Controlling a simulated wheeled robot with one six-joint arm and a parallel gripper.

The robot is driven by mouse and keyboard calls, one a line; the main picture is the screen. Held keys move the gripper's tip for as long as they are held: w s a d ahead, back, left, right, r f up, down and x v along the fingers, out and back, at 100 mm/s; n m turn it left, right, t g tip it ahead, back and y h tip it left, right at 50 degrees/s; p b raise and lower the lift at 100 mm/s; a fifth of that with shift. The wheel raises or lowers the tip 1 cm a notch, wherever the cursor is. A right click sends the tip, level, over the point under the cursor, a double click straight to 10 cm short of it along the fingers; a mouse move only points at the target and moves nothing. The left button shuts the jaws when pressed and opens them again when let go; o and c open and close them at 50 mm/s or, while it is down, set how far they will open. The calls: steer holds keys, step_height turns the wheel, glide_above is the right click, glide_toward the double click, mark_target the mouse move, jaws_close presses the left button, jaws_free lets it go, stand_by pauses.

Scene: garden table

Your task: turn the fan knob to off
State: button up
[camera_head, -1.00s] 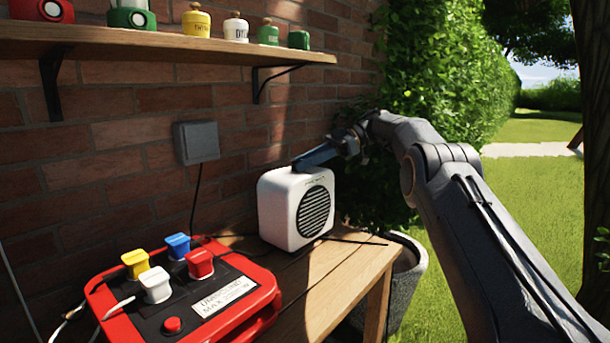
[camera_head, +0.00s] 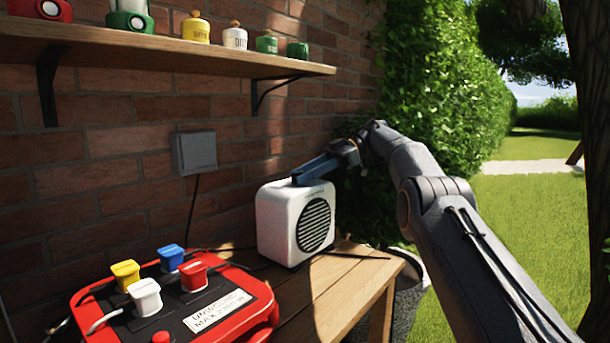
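The fan is a small white box (camera_head: 275,222) with a round dark grille on its front, standing on the wooden table (camera_head: 345,300) against the brick wall. My gripper (camera_head: 298,180) reaches in from the right and its tip is at the fan's top, toward the left side. Its fingers are seen from the side, so I cannot tell whether they are open or shut. The knob is not visible; the fingertips may be covering it. I cannot tell whether the tip touches the fan.
A red power strip (camera_head: 262,338) with yellow, white, blue and red plugs lies on the table at the front left. A wooden shelf (camera_head: 180,53) with lanterns and small jars runs above. A grey wall box (camera_head: 196,151) has a cable hanging down. A planter (camera_head: 408,300) stands at right.

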steer(key=shift+o, duration=0.7)
steer(key=shift+r+p, duration=0.15)
steer(key=shift+p, duration=0.3)
steer(key=shift+r+p, duration=0.15)
steer(key=shift+p, duration=0.25)
steer(key=shift+w+a+r+m+t+p, duration=0.1)
steer(key=shift+m+t+p, duration=0.2)
steer(key=shift+p, duration=0.65)
steer(key=shift+p, duration=0.45)
steer(key=m+t+p, duration=0.1)
steer(key=p, duration=0.2)
steer(key=m+t+p, duration=0.1)
steer(key=p, duration=0.2)
steer(key=shift+s+y, duration=0.35)
steer(key=shift+y, duration=0.05)
